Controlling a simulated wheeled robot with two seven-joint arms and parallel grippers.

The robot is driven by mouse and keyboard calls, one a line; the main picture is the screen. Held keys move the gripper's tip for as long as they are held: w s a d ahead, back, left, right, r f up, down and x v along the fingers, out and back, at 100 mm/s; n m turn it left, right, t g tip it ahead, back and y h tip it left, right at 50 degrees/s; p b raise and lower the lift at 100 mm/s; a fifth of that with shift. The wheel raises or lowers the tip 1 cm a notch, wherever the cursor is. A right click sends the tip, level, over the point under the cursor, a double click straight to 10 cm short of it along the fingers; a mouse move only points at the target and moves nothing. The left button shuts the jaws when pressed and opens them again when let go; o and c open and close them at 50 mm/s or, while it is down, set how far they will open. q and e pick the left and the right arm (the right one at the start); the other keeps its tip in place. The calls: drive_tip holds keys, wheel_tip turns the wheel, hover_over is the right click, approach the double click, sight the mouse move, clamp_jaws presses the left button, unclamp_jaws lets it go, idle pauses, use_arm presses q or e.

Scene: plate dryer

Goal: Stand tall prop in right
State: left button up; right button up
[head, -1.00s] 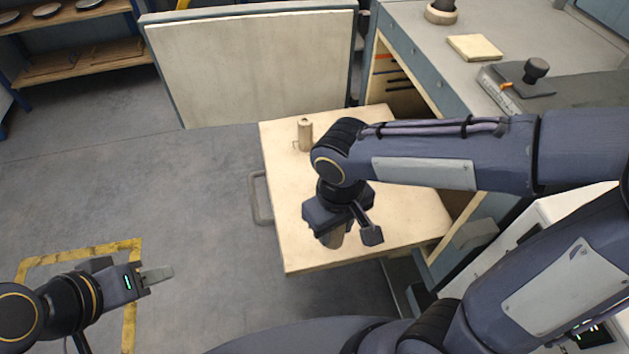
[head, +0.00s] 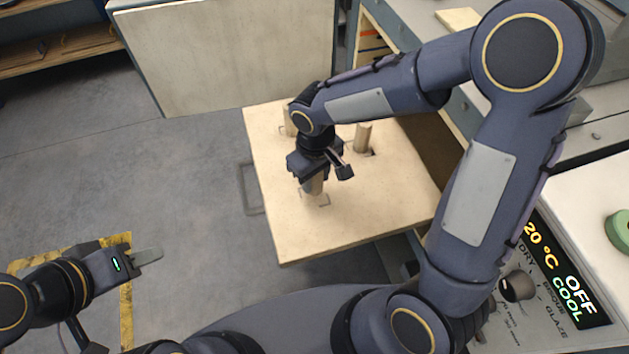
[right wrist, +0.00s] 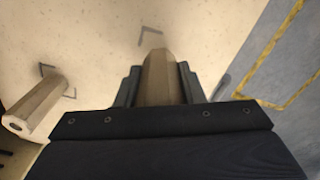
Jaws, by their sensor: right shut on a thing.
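My right gripper (head: 316,177) is shut on a tan wooden prop (head: 315,186) over the front part of the pale board. The held prop also shows between the fingers in the right wrist view (right wrist: 159,78), roughly upright. A corner mark (right wrist: 150,32) lies just beyond it; I cannot tell whether its foot touches the board. A second prop (head: 363,137) stands to the right, by corner marks, and shows in the right wrist view (right wrist: 34,106). A third prop (head: 289,122) at the back left is partly hidden by my right arm. My left gripper (head: 149,256) is away over the floor, its opening unclear.
The pale board (head: 270,225) sticks out from the cabinet, with a grey handle (head: 249,188) on its left edge. A large upright panel (head: 225,50) stands behind. A control panel (head: 560,270) reading OFF and COOL is at right.

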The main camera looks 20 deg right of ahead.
sight(315, 185)
drive_tip(key=shift+w+f, duration=0.2)
drive_tip(key=shift+f, duration=0.05)
drive_tip(key=shift+w+f, duration=0.2)
drive_tip(key=shift+f, duration=1.6)
drive_tip(key=shift+f, duration=0.2)
drive_tip(key=o, duration=1.1)
drive_tip(key=shift+r, duration=0.1)
